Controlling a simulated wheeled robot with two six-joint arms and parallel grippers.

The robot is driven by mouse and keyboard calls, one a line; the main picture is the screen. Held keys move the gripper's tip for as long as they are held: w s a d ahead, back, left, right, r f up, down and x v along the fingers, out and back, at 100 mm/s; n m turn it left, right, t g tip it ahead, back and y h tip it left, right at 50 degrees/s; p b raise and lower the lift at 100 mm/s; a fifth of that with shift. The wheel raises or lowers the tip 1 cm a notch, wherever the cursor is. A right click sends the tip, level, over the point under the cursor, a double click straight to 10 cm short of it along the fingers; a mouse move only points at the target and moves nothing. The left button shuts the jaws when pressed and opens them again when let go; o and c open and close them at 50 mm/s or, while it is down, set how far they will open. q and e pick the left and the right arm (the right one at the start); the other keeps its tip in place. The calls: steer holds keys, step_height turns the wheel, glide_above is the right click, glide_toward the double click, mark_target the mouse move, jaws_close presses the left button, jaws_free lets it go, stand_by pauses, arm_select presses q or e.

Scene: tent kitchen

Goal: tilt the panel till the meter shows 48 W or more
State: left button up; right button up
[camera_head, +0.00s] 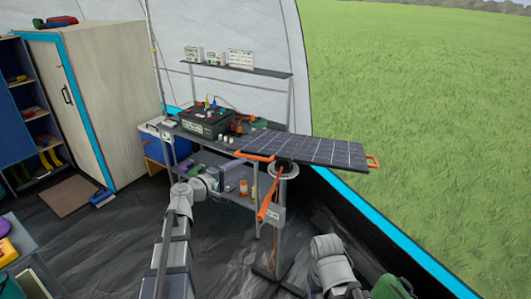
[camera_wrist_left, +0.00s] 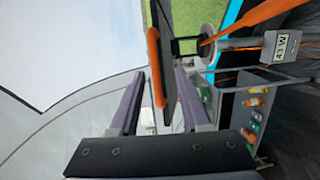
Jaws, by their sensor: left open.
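The dark solar panel (camera_head: 310,149) sits on a stand, nearly flat, with an orange handle at each end. The near left handle (camera_head: 256,156) is close to my open left gripper (camera_head: 240,178), which is empty just below and left of it. In the left wrist view, the orange handle (camera_wrist_left: 154,65) lies just beyond and between the open fingertips (camera_wrist_left: 155,90); I see no grip on it. The meter (camera_wrist_left: 283,47) on the stand appears to read 43 W; its picture is turned sideways. An orange lever (camera_head: 265,203) hangs below the panel. My right gripper is out of sight.
A workbench behind the panel holds a black power box (camera_head: 207,122) with cables and small items. A shelf (camera_head: 240,69) with instruments stands above it. The panel's stand has a foot (camera_head: 275,280) on the dark floor. Grass lies beyond the blue-edged opening at right.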

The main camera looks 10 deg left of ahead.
mark_target(251, 158)
arm_select(q)
steer(key=shift+t, duration=0.3)
steer(key=shift+w+a+r+b+x, duration=0.1)
steer(key=shift+a+x, duration=0.05)
steer(key=shift+x, duration=1.15)
steer(key=shift+w+a+r+b+x, duration=0.1)
steer(key=shift+a+b+x, duration=0.05)
steer(key=shift+x, duration=1.15)
steer(key=shift+w+a+r+b+x, duration=0.1)
steer(key=shift+a+x, duration=0.05)
steer(key=shift+x, duration=1.1)
jaws_close()
